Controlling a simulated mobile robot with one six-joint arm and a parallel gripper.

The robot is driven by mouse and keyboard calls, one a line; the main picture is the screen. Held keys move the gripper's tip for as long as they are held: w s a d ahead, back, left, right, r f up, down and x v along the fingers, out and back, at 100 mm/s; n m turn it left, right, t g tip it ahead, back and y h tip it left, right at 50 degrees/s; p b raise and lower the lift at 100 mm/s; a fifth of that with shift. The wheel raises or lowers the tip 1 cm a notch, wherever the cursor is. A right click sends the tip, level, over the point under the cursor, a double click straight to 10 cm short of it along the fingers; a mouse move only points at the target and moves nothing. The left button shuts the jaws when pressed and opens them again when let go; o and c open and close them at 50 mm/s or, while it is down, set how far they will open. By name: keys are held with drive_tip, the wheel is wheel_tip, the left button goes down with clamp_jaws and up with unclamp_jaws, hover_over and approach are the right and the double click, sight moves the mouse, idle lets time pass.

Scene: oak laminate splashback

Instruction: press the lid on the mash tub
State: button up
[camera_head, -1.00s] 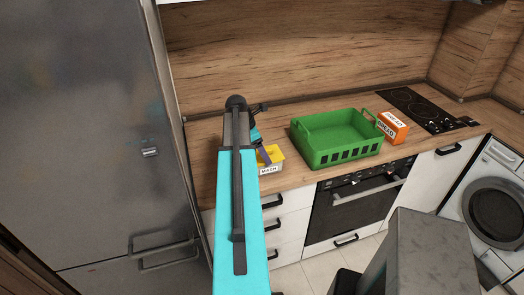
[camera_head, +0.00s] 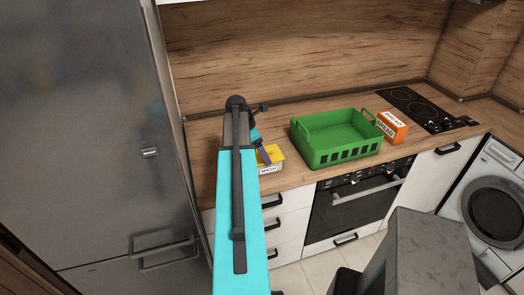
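The mash tub (camera_head: 269,170) is a small pale tub with a label reading MASH, on the wooden worktop left of the green basket. A yellow lid (camera_head: 274,154) lies at its top; I cannot tell whether it is pressed fully down. My gripper (camera_head: 265,158) reaches down over the left part of the tub, at or just above the lid. My own turquoise arm hides the tub's left side and most of the gripper, so I cannot see whether its fingers are apart.
A green basket (camera_head: 322,158) stands close to the right of the tub. An orange box (camera_head: 392,126) is beyond it, beside the black hob (camera_head: 425,108). A tall grey fridge (camera_head: 90,130) stands left of the worktop (camera_head: 205,140). The worktop's front edge is just before the tub.

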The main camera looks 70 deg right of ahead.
drive_tip(key=shift+f, duration=0.4)
idle(1.6)
drive_tip(key=o, duration=1)
drive_tip(key=shift+o, duration=0.2)
drive_tip(key=shift+r+p, duration=0.2)
drive_tip(key=shift+p, duration=0.15)
drive_tip(key=shift+r+p, duration=0.4)
drive_tip(key=shift+r, duration=2.9)
clamp_jaws()
